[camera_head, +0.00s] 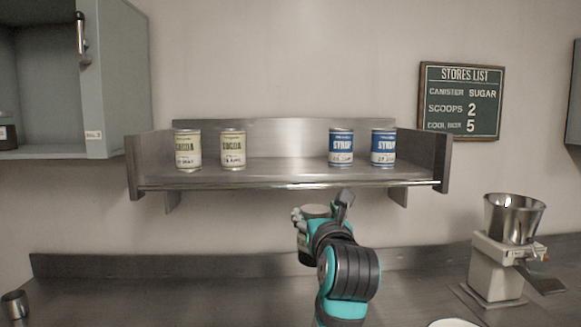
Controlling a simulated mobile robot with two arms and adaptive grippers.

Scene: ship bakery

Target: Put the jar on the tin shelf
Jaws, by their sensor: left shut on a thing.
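The tin shelf (285,172) is a steel wall shelf with side walls and a front rail. Two cocoa tins (188,149) stand on its left part, and two blue syrup tins (341,147) stand on its right part. My left gripper (321,206) is just below the shelf's front rail, right of the shelf's middle. It is shut on what looks like the jar (315,211), with a grey round top. Most of the jar is hidden by the gripper and wrist. My right gripper is out of view.
The middle of the shelf between the cocoa and syrup tins is free. A small metal cup (15,304) is at far left. A stores list board (461,100) hangs at upper right.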

